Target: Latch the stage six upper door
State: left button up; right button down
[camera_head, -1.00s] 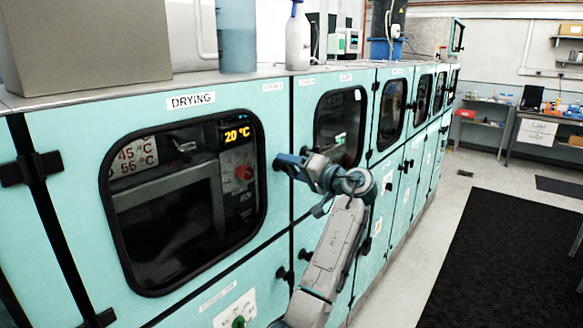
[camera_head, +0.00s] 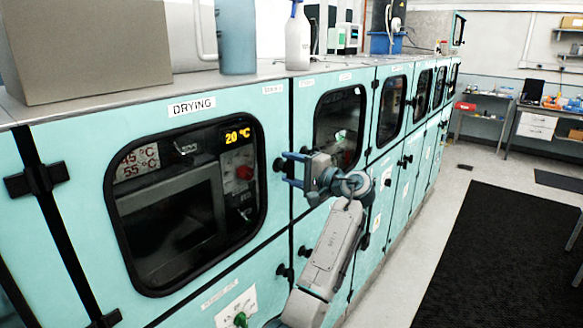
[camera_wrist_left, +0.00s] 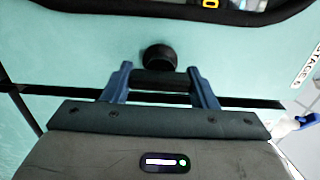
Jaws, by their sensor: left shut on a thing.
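The stage six upper door (camera_head: 80,170) is the teal panel with the DRYING sign and a large dark window. It appears closed, nearly flush with its neighbours. Its round black latch knob (camera_head: 278,165) is on the right edge, beside the dark gap between doors. In the left wrist view the knob (camera_wrist_left: 158,58) and a black bar below it (camera_wrist_left: 160,83) show. My left gripper (camera_head: 286,168) is at the knob. Its blue fingers (camera_wrist_left: 163,78) stand on either side of the bar and are shut on it. How the bar joins the knob is partly hidden. My right gripper is not seen.
More teal doors with windows (camera_head: 340,125) run away to the right. A spray bottle (camera_head: 298,38), a blue container (camera_head: 238,35) and a grey box (camera_head: 85,50) stand on top. Black mats (camera_head: 490,240) lie on the open floor at right.

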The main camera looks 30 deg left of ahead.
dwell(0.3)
pick_arm(q)
jog(key=o, duration=1)
jog(key=shift+w, duration=0.1)
jog(key=shift+d, duration=0.1)
jog(key=shift+d+f, duration=0.1)
jog(key=shift+d, duration=0.15)
jog(key=d+b, duration=0.1)
jog(key=d, duration=0.2)
jog(key=d+b, duration=0.2)
jog(key=d, duration=0.1)
jog(key=s+d+b, duration=0.1)
jog(key=d+b, duration=0.1)
jog(key=d, duration=0.2)
jog(key=shift+d, duration=0.1)
